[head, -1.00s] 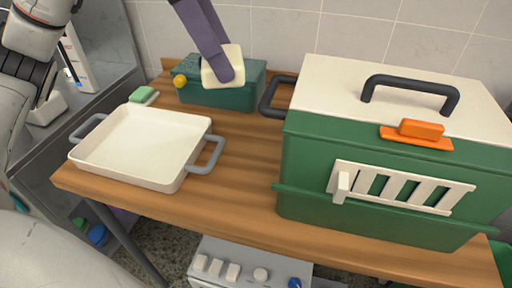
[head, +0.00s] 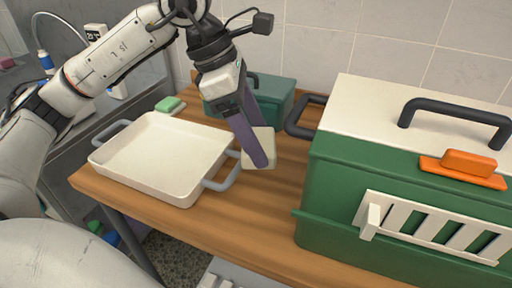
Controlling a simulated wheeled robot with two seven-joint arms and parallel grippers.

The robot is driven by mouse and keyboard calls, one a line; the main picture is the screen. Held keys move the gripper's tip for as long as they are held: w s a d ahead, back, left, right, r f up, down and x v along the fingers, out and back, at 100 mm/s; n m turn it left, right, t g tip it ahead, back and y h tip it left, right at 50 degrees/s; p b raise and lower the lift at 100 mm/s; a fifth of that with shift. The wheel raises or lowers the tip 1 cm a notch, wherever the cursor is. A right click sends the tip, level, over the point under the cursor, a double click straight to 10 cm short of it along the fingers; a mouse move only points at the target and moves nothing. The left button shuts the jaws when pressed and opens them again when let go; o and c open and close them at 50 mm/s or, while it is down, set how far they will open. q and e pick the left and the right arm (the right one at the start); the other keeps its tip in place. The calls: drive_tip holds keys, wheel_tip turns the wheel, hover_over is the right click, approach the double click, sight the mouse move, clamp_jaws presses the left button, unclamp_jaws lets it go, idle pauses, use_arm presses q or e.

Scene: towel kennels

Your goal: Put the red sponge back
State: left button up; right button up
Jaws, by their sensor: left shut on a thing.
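I see no clearly red sponge. An orange block (head: 469,163) on a flat orange base sits at the top front edge of the green kennel (head: 333,185), and I cannot tell if it is a sponge. My left gripper (head: 255,153) points down, its purple fingers shut on a cream block (head: 262,146). The block is over the table between the white tray and the kennel; I cannot tell whether it touches the wood. My right gripper is out of view.
The white tray (head: 160,155) with grey handles is left of my gripper. A green sponge (head: 168,104) lies behind it. A teal box (head: 275,95) stands behind my gripper. Bare wooden table (head: 245,210) shows in front. The kennel fills the right side.

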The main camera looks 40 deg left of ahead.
use_arm(q)
wheel_tip(320, 180, down, 3)
drive_tip(key=shift+r, duration=0.1)
drive_tip(key=shift+f+b, duration=0.75)
drive_tip(key=shift+f, duration=0.05)
drive_tip(key=o, duration=1.1)
drive_tip(key=shift+r, duration=0.1)
